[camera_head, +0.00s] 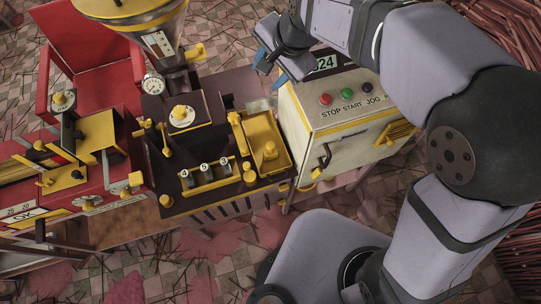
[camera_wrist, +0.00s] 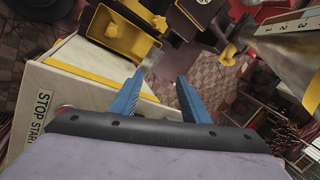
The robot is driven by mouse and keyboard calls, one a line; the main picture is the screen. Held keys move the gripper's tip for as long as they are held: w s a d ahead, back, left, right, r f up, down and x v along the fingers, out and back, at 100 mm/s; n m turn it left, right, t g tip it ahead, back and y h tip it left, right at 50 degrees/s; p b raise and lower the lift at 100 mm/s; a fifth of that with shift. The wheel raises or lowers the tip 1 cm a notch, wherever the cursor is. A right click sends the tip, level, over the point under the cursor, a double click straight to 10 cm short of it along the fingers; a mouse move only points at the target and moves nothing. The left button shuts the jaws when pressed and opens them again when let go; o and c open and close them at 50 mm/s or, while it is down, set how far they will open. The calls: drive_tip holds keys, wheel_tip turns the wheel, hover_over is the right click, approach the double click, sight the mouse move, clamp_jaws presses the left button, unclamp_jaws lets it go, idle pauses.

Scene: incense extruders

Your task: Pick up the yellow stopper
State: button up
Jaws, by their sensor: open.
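A yellow stopper-like piece with a round knob (camera_head: 270,151) stands upright in a shallow yellow tray (camera_head: 247,146) on the dark machine. Other yellow knobs are near, such as one at the machine's front right corner (camera_head: 250,173), so I cannot tell for certain which is the stopper. My gripper (camera_head: 267,62) has blue fingers, spread and empty, above the back of the cream control box. In the wrist view the fingers (camera_wrist: 162,74) point toward the tray side, apart from it.
The cream control box (camera_head: 330,108) with buttons stands right of the dark machine (camera_head: 203,205). A metal hopper (camera_head: 163,36) with a gauge rises behind. A red machine (camera_head: 75,190) and red chair (camera_head: 92,65) are at left.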

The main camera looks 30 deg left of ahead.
sight(270, 145)
drive_tip(key=s+d+f+n+h+b, duration=0.1)
drive_tip(key=s+f+b, duration=0.1)
drive_tip(key=f, duration=0.4)
drive_tip(key=s+d+f+n+h+b, duration=0.1)
drive_tip(key=s+f+b, duration=0.1)
drive_tip(key=f, duration=0.4)
drive_tip(key=s+d+f+n+h+b, duration=0.1)
drive_tip(key=s+f+h+b, duration=0.1)
drive_tip(key=f, duration=0.4)
drive_tip(key=shift+s+d+f+n, duration=0.1)
drive_tip(key=shift+s+f+n, duration=0.05)
drive_tip(key=shift+f+n, duration=0.2)
drive_tip(key=shift+w+a+f+p, duration=0.1)
drive_tip(key=shift+w+f+p, duration=0.15)
drive_tip(key=shift+f, duration=1.05)
drive_tip(key=shift+w+a+f+p, duration=0.15)
drive_tip(key=shift+f+p, duration=0.15)
drive_tip(key=shift+f, duration=0.95)
drive_tip(key=shift+w+d+f+p, duration=0.1)
drive_tip(key=shift+w+f+p, duration=0.15)
drive_tip(key=shift+f, duration=1.05)
clamp_jaws()
